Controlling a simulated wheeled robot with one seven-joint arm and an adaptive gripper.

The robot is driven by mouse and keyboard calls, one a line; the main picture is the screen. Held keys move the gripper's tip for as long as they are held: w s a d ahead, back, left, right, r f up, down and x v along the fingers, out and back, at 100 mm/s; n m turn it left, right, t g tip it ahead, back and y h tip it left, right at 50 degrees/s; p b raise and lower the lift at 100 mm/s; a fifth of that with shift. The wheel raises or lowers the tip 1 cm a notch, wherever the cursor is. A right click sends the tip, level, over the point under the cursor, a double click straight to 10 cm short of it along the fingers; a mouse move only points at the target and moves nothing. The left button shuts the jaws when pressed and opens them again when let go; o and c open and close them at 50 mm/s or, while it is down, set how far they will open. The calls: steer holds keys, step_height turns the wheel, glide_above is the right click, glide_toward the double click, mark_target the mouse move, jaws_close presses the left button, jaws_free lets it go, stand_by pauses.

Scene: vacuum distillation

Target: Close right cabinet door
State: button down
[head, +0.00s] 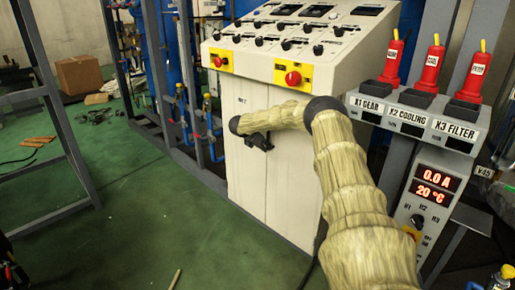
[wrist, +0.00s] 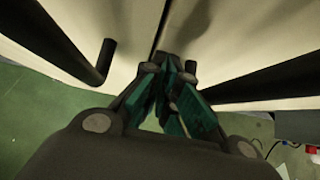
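The right cabinet door (head: 287,205) is the pale lower panel right of the seam on the white control cabinet, partly hidden behind my arm. The left door (head: 244,180) is beside it. Both look nearly flush in the head view. In the wrist view a narrow dark gap separates the right door (wrist: 225,35) from the left one. A dark bar handle (wrist: 265,80) shows on the right and another (wrist: 85,55) on the left. My gripper (head: 258,141) is at the front of the doors near the seam. Its fingertips (wrist: 170,62) are together with nothing visible between them; contact is unclear.
The cabinet's sloping top carries switches and red buttons (head: 293,78). A panel with red plugs (head: 430,70) and a display unit (head: 434,187) stands at right. A grey metal frame (head: 62,130) stands at left. Green floor (head: 150,220) is mostly clear before the cabinet.

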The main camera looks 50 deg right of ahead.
steer(key=shift+s+d+r, duration=0.25)
steer(key=shift+d, duration=0.35)
steer(key=shift+a, duration=0.2)
steer(key=a+r, duration=0.6)
steer(key=a, duration=0.5)
steer(key=shift+w+a+r, duration=0.2)
steer(key=shift+w+a, duration=0.1)
steer(key=shift+w, duration=0.05)
